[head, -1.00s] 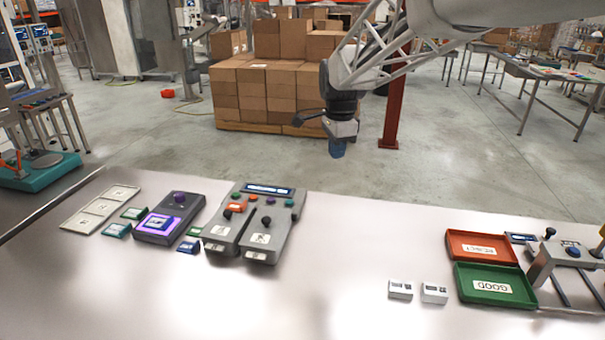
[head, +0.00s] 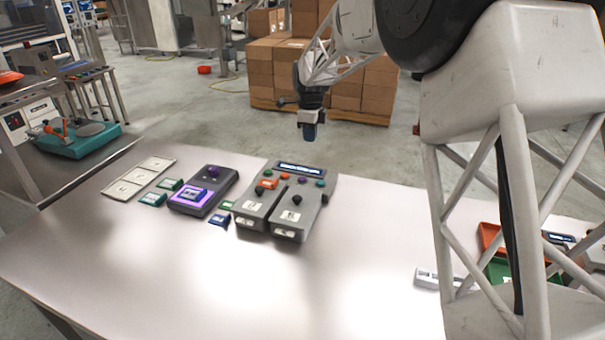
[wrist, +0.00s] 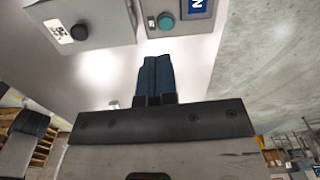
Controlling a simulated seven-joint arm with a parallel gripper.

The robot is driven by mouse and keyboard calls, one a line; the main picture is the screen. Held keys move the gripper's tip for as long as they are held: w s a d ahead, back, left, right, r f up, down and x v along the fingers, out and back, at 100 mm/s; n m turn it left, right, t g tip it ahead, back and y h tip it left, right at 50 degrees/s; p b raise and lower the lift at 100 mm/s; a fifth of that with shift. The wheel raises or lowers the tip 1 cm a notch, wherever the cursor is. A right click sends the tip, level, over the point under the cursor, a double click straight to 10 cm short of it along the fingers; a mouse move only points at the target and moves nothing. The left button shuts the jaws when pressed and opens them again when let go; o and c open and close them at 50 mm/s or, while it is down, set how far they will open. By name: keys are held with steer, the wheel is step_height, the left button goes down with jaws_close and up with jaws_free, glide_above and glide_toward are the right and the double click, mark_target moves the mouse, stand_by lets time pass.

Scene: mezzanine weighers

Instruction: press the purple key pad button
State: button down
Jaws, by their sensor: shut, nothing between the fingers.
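A grey console (head: 312,172) with a display strip along its far edge carries a row of coloured buttons. One of them is a purple button (head: 302,180). A separate dark unit (head: 228,183) to its left has a purple knob (head: 212,171) and a lit purple pad with a small blue-labelled block on it. My gripper (head: 309,131) hangs in the air above and beyond the console's far edge, its blue fingers shut and empty. In the wrist view the shut fingers (wrist: 153,70) point toward the console's edge, with a teal button (wrist: 166,21) and a black knob (wrist: 80,32) near. No purple button shows there.
Small green and blue blocks (head: 153,199) lie beside the dark unit. A pale three-part tray (head: 140,178) is at the left. A red tray (head: 491,238) and a green tray (head: 500,270) are partly hidden behind my arm. The front of the table is clear.

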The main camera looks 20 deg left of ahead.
mark_target(303, 179)
steer(key=shift+w+a+f+m, duration=0.2)
steer(key=shift+a+f, duration=0.2)
steer(key=shift+a, duration=0.3)
steer(key=shift+w+a+f+m, duration=0.1)
steer(key=shift+w+a+f, duration=0.2)
steer(key=shift+a, duration=0.4)
steer(key=shift+s+f, duration=0.1)
steer(key=shift+f, duration=0.15)
step_height(303, 179, down, 14)
steer(key=shift+r, duration=0.2)
steer(key=shift+s+d+f, duration=0.1)
steer(key=shift+f, duration=1.1)
step_height(303, 179, up, 15)
steer(key=shift+w, duration=0.2)
